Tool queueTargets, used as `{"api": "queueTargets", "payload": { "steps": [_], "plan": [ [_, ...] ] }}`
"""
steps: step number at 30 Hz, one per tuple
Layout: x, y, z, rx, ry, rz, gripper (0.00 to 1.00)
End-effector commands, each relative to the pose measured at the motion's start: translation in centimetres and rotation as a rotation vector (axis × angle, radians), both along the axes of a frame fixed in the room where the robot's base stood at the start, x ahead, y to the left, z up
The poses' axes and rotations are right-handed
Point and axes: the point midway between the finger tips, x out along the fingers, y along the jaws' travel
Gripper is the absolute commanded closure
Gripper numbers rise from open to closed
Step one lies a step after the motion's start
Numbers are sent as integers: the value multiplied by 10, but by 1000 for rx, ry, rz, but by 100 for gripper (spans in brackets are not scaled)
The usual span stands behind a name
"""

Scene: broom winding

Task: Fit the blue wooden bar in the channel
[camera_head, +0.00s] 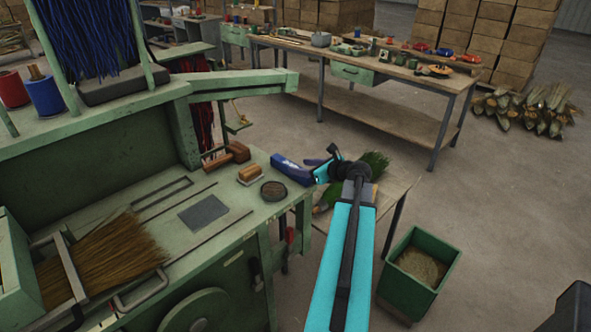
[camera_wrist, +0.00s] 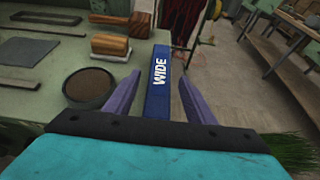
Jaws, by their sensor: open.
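The blue wooden bar (camera_wrist: 157,90) bears the white word "WIDE" and lies at the right edge of the green bench; it also shows in the head view (camera_head: 290,168). My gripper (camera_wrist: 160,77) is open, with one purple finger on each side of the bar. A gap shows between each finger and the bar, and the bar's near end is close to my palm. In the head view my gripper (camera_head: 309,167) is at the bar's right end. Thin dark grooves (camera_head: 180,200) run along the bench top; I cannot tell which is the channel.
A wooden mallet (camera_head: 226,157), a small brush (camera_head: 251,174) and a round dark dish (camera_head: 273,191) sit left of the bar. A grey plate (camera_head: 203,212) lies farther left. A side table with green bristles (camera_head: 374,164) and a green bin (camera_head: 405,290) stand right.

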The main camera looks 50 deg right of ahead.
Motion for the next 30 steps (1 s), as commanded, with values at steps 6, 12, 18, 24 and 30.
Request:
{"api": "queueTargets", "payload": {
  "steps": [6, 12, 18, 24, 30],
  "plan": [
    [-32, 2, 12, -1, 0, -3, 50],
    [-47, 3, 18, 0, 1, -2, 50],
    [-50, 3, 20, 1, 1, -1, 50],
    [-50, 2, 20, 0, 1, -2, 50],
    [-50, 2, 20, 0, 1, -2, 50]
  ]
}}
